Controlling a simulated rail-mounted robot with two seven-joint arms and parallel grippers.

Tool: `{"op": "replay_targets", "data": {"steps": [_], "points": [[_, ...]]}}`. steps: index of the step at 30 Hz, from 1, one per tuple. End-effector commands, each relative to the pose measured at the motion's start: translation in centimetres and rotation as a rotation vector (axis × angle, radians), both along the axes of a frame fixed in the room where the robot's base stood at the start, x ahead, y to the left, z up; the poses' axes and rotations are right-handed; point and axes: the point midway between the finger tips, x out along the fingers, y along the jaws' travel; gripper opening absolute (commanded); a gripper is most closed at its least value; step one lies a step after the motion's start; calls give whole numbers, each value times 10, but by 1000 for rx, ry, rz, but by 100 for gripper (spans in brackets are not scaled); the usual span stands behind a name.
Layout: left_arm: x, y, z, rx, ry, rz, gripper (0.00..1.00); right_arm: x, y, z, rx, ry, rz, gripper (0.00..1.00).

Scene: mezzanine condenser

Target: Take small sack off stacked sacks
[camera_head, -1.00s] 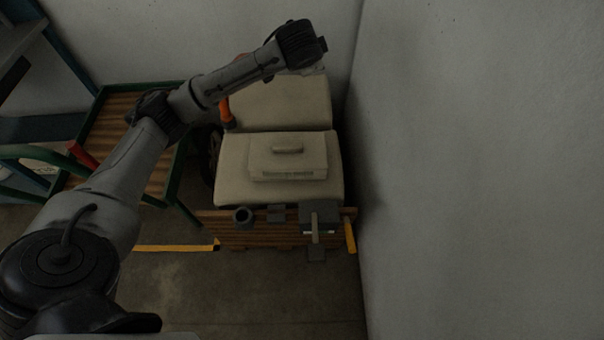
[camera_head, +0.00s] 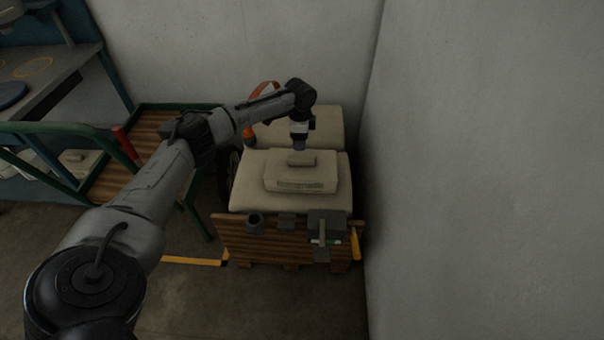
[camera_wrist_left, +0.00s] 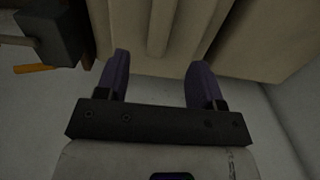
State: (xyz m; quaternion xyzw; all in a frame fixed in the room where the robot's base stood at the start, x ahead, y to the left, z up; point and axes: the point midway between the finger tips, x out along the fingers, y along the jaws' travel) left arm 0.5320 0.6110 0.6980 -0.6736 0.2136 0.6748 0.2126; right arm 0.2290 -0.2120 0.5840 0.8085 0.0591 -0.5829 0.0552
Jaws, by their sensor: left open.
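The small sack (camera_head: 302,178) is pale beige and lies flat on top of the front stacked sacks (camera_head: 240,190). A raised grip (camera_head: 302,160) stands up along the middle of its top. My left gripper (camera_head: 299,146) hangs pointing down just above and behind this grip. In the left wrist view, its purple fingers (camera_wrist_left: 160,64) are apart and empty, with the beige ridge of the small sack (camera_wrist_left: 162,25) in line with the gap between them. I cannot tell how much height separates the fingertips from the sack. My right gripper is not in view.
The sacks rest on a wooden pallet (camera_head: 260,240) whose front carries dark fittings and a yellow handle (camera_head: 355,243). A grey wall (camera_head: 480,170) stands close on the right. A green-framed cart (camera_head: 165,125) stands at left. Open floor (camera_head: 260,305) lies in front.

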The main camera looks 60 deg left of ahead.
Motion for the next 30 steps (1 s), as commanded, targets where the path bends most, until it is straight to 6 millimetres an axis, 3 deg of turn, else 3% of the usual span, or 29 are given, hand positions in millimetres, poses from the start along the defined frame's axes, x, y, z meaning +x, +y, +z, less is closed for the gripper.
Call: {"op": "replay_targets", "data": {"steps": [1,6,17,30], "points": [[0,0,-14,0,0,1,62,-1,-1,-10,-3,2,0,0],[0,0,-35,1,-1,1,62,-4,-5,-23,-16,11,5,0],[1,0,-49,0,-1,1,62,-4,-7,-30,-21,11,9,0],[4,-1,-93,1,-2,1,62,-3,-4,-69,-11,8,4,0]]}}
